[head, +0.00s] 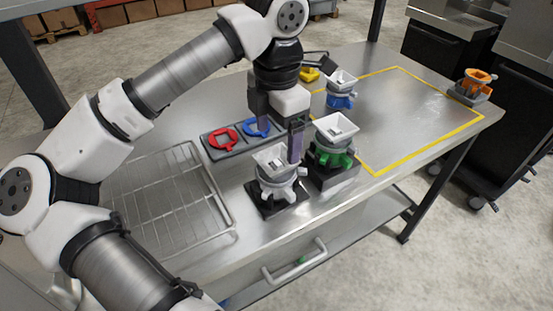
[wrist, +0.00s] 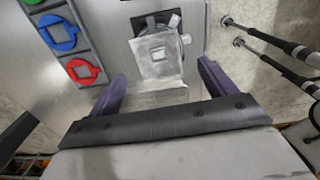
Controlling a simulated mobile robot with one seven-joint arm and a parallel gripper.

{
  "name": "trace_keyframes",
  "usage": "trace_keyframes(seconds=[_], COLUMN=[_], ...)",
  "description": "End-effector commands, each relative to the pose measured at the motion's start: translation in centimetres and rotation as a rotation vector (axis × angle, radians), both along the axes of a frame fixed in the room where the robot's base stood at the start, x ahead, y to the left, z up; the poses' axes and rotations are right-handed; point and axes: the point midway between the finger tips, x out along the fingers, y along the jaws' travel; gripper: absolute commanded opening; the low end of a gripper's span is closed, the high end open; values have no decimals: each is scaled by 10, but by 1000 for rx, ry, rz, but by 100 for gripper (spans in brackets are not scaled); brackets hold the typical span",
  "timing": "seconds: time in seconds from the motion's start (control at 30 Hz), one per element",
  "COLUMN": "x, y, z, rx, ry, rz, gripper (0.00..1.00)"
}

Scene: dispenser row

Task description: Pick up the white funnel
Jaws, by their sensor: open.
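The white funnel (head: 273,158), with a square mouth, sits on top of a white-grey dispenser body (head: 277,188) on a black base near the table's front edge. In the wrist view the funnel (wrist: 158,57) shows from above, straight ahead of the fingers. My gripper (head: 279,140) is open and empty, pointing down just above and behind the funnel in the head view. One finger appears close to the funnel's right rim; I cannot tell whether it touches. In the wrist view the gripper (wrist: 162,74) has its purple fingers spread wide, with the funnel's near edge between their tips.
A green dispenser (head: 332,158) with a similar funnel stands close on the right. A blue dispenser (head: 341,100) is behind; an orange one (head: 472,90) is far right. A wire rack (head: 165,200) and a grey holder (head: 213,152) with coloured rings lie left.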

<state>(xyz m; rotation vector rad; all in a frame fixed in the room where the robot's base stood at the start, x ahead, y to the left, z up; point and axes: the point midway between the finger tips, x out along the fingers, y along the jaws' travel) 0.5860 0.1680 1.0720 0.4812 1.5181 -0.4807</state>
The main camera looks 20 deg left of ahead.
Motion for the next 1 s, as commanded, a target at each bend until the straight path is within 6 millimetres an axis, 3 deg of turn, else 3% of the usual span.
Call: trace_keyframes(seconds=[0.17, 0.43, 0.7, 1.0], x=[0, 1, 1, 1], y=[1, 2, 2, 2], z=[-12, -49, -55, -55], rx=[-2, -2, -1, -1], ry=[2, 0, -1, -1], rz=[0, 0, 1, 1], gripper=[84, 84, 84, 47])
